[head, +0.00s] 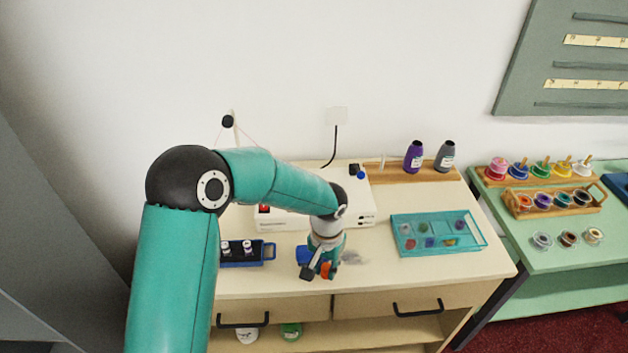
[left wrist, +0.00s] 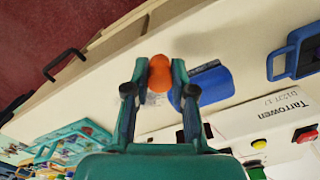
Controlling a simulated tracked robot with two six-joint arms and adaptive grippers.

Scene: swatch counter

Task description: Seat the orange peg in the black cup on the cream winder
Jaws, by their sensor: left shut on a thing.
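The orange peg (head: 326,271) is between the fingertips of my left gripper (head: 320,268), low over the front of the cream counter. In the left wrist view the peg's rounded orange end (left wrist: 158,72) shows between the two fingers of the left gripper (left wrist: 160,68), which is shut on it. The cream winder (head: 285,222) stands behind, partly hidden by my arm; its printed side (left wrist: 268,118) shows in the left wrist view. A small black cup-like part (head: 354,169) sits on its back right, beside a blue knob. My right gripper is not in view.
A blue block-like thing (head: 304,256) lies beside the gripper. A blue rack (head: 268,252) with spools stands to the left. A teal tray (head: 438,252) of coloured pots is to the right. Purple (head: 414,158) and grey (head: 445,157) bottles stand at the back.

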